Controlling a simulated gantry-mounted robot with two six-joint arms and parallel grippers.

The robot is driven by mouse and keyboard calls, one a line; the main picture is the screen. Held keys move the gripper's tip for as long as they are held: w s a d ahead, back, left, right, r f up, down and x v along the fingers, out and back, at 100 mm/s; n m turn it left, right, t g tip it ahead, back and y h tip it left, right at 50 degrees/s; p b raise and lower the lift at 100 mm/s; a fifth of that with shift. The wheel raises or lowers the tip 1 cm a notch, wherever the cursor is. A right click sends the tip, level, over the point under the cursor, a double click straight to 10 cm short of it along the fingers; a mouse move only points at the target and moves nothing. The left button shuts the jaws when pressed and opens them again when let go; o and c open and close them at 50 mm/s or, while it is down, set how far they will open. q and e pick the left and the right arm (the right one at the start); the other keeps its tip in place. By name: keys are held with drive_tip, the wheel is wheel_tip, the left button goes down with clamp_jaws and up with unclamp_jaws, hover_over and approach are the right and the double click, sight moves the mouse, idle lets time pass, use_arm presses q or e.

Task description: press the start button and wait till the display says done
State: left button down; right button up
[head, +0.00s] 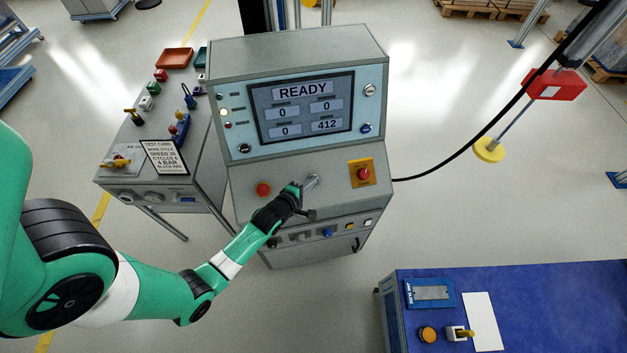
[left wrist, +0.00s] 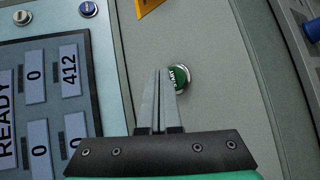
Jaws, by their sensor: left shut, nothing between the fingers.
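The grey control cabinet carries a display (head: 303,107) that reads READY, with 0, 0, 0 and 412 in its fields. The display also shows, turned sideways, in the left wrist view (left wrist: 42,97). The green start button (left wrist: 180,78) is on the sloped panel, its lettering partly covered. My left gripper (head: 313,181) is over the middle of that panel, shut and empty, and hides the start button in the head view. In the left wrist view, the fingertips (left wrist: 160,73) are just left of the button and overlap its edge; whether they touch it I cannot tell. My right gripper is not in view.
A red button (head: 263,189) is left of my gripper, and a red button on a yellow plate (head: 362,174) is right of it. A side table (head: 205,181) with a test card (head: 164,157) stands left. A blue-topped bench (head: 560,310) is at lower right.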

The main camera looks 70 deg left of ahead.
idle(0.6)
use_arm(q)
drive_tip(key=shift+a+f+b, duration=0.2)
drive_tip(key=shift+f+b, duration=0.15)
drive_tip(key=shift+w+a+f+b, duration=0.1)
drive_tip(key=shift+a+f+b, duration=0.1)
drive_tip(key=shift+f+b, duration=0.1)
idle(0.5)
idle(0.3)
drive_tip(key=shift+d+r+p, duration=0.4)
drive_tip(key=shift+r+p, duration=0.2)
drive_tip(key=shift+r, duration=0.05)
